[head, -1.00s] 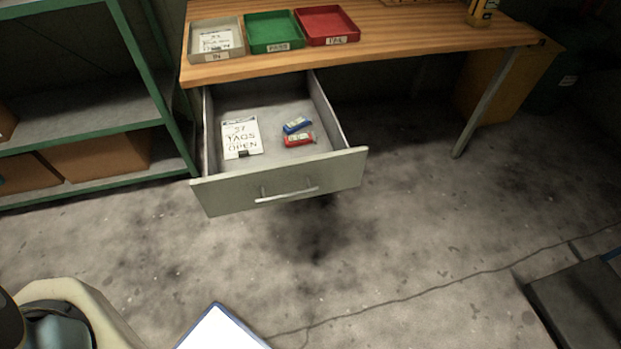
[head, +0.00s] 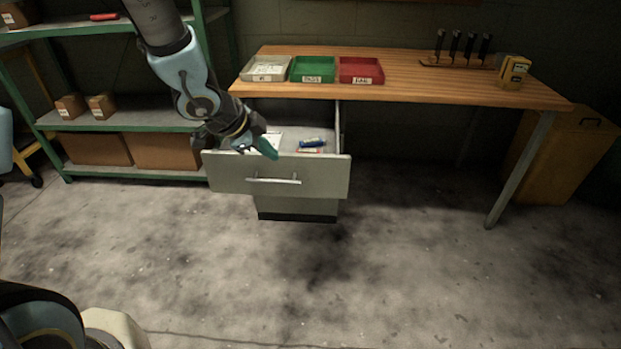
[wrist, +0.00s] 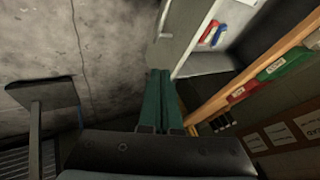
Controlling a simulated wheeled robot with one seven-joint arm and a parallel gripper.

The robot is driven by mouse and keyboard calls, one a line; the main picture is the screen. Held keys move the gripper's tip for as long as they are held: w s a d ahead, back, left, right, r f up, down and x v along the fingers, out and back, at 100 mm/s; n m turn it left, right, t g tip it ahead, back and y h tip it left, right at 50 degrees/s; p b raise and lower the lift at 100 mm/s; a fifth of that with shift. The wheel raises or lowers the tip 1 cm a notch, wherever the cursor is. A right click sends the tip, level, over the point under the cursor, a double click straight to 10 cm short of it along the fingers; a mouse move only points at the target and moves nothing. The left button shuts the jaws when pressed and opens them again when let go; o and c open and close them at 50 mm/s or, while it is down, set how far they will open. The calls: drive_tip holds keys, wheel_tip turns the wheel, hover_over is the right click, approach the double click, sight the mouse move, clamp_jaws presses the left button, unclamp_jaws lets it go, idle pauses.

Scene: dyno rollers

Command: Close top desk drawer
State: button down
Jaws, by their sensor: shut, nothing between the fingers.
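The top desk drawer, with a grey front (head: 225,177) and a silver bar handle (head: 273,181), stands pulled out from under the wooden desktop (head: 400,85). A paper note, a blue item (head: 312,142) and a red item lie inside it. My gripper (head: 269,150), with green fingers, is shut and empty at the drawer front's top edge, left of its middle. It hides part of the note. In the wrist view, my shut fingers (wrist: 160,75) point towards the drawer front (wrist: 182,22). I cannot tell if they touch it.
Grey, green (head: 313,70) and red (head: 361,71) trays sit on the desktop, with a yellow device (head: 513,72) at its right. A green-framed shelf (head: 130,125) with cardboard boxes stands at left. The floor before the drawer is clear.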

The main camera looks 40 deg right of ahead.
drive_tip(key=s, duration=0.1)
approach(305, 167)
drive_tip(key=f, duration=0.1)
drive_tip(key=d+f, duration=0.1)
drive_tip(key=f, duration=0.1)
drive_tip(key=shift+s+d+f, duration=0.35)
drive_tip(key=shift+d+f, duration=0.05)
drive_tip(key=shift+w+d+f, duration=0.1)
drive_tip(key=shift+w+d, duration=0.4)
drive_tip(key=shift+w, duration=0.05)
